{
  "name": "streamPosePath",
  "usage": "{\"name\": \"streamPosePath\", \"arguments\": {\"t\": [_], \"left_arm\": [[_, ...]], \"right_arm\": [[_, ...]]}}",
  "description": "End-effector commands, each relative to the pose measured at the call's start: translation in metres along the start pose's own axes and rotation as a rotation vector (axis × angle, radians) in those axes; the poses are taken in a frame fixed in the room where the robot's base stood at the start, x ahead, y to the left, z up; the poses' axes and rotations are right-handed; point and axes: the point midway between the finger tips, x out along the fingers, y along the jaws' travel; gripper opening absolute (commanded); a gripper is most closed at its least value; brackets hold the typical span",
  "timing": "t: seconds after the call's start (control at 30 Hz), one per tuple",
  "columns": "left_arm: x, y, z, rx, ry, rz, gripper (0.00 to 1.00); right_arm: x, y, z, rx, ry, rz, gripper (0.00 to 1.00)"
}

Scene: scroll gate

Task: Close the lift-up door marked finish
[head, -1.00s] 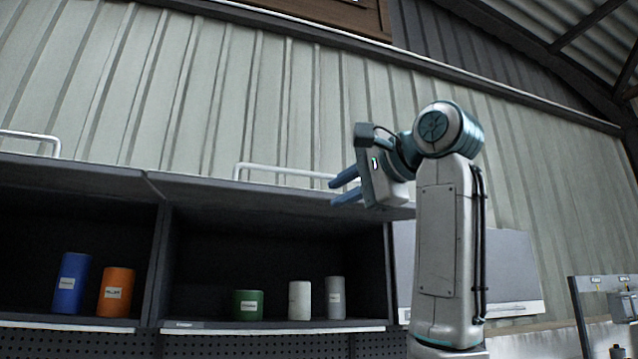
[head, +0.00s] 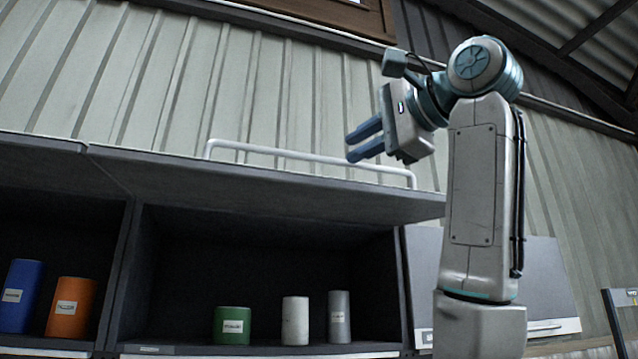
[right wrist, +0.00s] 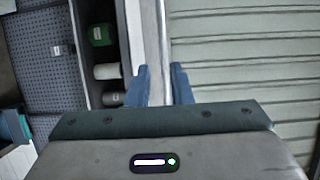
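The lift-up door (head: 270,195) over the middle compartment is raised. Its long white bar handle (head: 290,154) runs along its upper edge. A label (head: 150,349) is on the ledge below this compartment, too small to read, so I cannot confirm the finish mark. My right gripper (head: 350,147) is empty, its two blue fingers apart, in front of or just above the right half of the handle. In the right wrist view the fingers (right wrist: 163,82) are also apart, with a pale bar or edge (right wrist: 158,30) lying beyond the gap. Contact is not visible. My left gripper is out of view.
The middle compartment holds a green can (head: 232,326), a white can (head: 295,320) and a grey can (head: 339,316). The left compartment, also open, holds a blue can (head: 20,296) and an orange can (head: 70,307). A grey door (head: 550,285) at right is down. Corrugated wall stands behind.

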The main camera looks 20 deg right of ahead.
Motion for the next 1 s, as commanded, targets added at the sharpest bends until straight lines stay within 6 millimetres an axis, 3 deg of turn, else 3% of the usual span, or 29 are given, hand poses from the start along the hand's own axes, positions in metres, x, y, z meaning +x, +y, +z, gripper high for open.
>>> {"name": "streamPosePath", "arguments": {"t": [0.17, 0.47, 0.7, 0.83, 1.0], "left_arm": [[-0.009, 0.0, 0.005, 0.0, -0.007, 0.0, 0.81], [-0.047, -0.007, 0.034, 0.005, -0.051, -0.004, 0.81], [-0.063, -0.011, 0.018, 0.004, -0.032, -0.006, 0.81], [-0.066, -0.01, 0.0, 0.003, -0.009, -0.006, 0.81], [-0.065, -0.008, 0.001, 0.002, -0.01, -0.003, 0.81]], "right_arm": [[0.01, -0.003, 0.0, 0.0, 0.0, 0.001, 0.2], [0.066, -0.005, 0.0, 0.001, -0.001, 0.003, 0.2], [0.099, -0.003, 0.0, -0.001, -0.001, 0.001, 0.2], [0.107, -0.001, 0.0, -0.001, -0.001, 0.0, 0.2], [0.108, 0.0, 0.0, -0.001, 0.0, -0.001, 0.2]]}}
